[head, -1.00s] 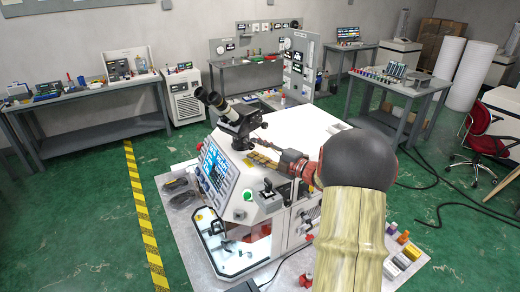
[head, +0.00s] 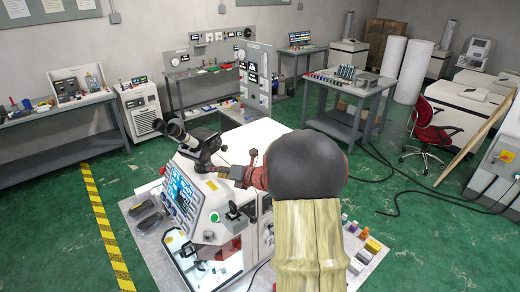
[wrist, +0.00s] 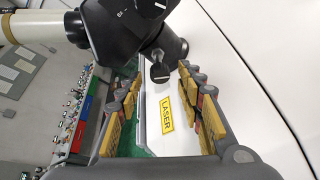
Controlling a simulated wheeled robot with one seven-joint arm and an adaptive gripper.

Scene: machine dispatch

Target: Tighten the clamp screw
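A dark microscope head with a pale eyepiece tube stands on the white machine; in the head view the microscope (head: 203,146) is left of my arm. In the wrist view, a small black knob (wrist: 160,72), which looks like the clamp screw, sticks out from the microscope's dark body (wrist: 140,28). My gripper (wrist: 161,84) is open, with one yellow-padded finger on each side of the picture and the knob between them near the tips. No contact with the knob is visible. In the head view my gripper (head: 228,172) is small and partly hidden by my arm.
The white machine (head: 262,134) has a control screen (head: 182,192) on its left face. A yellow laser label (wrist: 166,114) lies between my fingers in the wrist view. Benches stand behind, and a red chair (head: 430,128) is at right. Cables cross the green floor.

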